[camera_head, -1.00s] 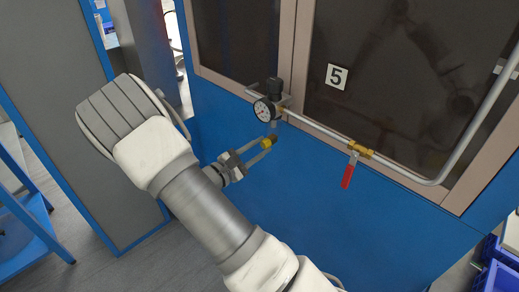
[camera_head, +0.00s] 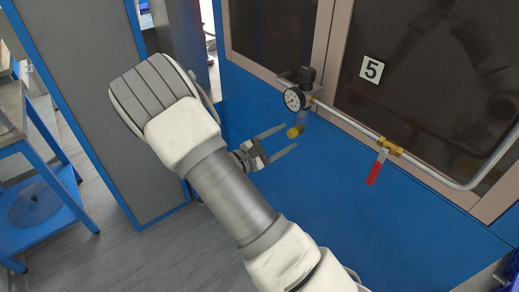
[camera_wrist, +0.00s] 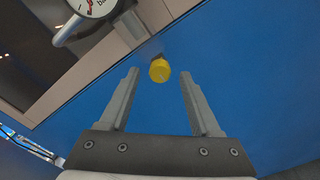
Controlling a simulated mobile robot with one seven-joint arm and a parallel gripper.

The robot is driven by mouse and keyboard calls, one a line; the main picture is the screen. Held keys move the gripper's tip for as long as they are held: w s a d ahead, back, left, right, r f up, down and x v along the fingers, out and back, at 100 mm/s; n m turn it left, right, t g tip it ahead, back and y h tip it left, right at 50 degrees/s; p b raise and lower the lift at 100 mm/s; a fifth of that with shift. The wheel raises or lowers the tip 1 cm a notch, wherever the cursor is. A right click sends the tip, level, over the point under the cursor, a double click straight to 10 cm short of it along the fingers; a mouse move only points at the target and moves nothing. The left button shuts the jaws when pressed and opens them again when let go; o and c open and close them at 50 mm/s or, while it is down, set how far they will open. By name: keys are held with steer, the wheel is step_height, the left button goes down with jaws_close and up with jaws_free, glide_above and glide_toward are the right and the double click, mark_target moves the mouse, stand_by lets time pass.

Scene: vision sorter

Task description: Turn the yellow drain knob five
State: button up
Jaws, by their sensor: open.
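The yellow drain knob (camera_head: 294,132) sits under the pressure gauge on the pipe, in front of the blue panel. In the wrist view the knob (camera_wrist: 160,70) shows just beyond the fingertips, near the middle of the gap. My gripper (camera_head: 290,136) is open and empty, its fingers apart and pointing at the knob from the left. In the wrist view both fingers (camera_wrist: 160,74) are spread wide and nothing is between them.
The pressure gauge (camera_head: 294,99) is just above the knob. A brass valve with a red lever (camera_head: 376,168) is on the pipe (camera_head: 345,119) to the right. A blue workbench frame (camera_head: 45,165) stands at the left. The blue panel (camera_head: 320,190) below the knob is bare.

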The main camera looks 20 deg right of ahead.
steer(key=v, duration=1.6)
steer(key=shift+p, duration=0.4)
steer(key=shift+a+r, duration=0.1)
steer(key=s+d+r+m+g+y+p, duration=0.4)
steer(key=s+d+r+m+g+y, duration=0.35)
steer(key=s+r, duration=0.3)
steer(key=s+a+r+m+t+y+p, duration=0.2)
steer(key=s+r+m+t+y, duration=0.1)
steer(key=r, duration=0.5)
steer(key=s+a+r+m+t+y+p, duration=0.2)
steer(key=s+r+m+t+y, duration=0.2)
steer(key=s+r+y, duration=0.1)
step_height(320, 180, up, 3)
steer(key=shift+f+y, duration=0.15)
steer(key=shift+y, duration=0.6)
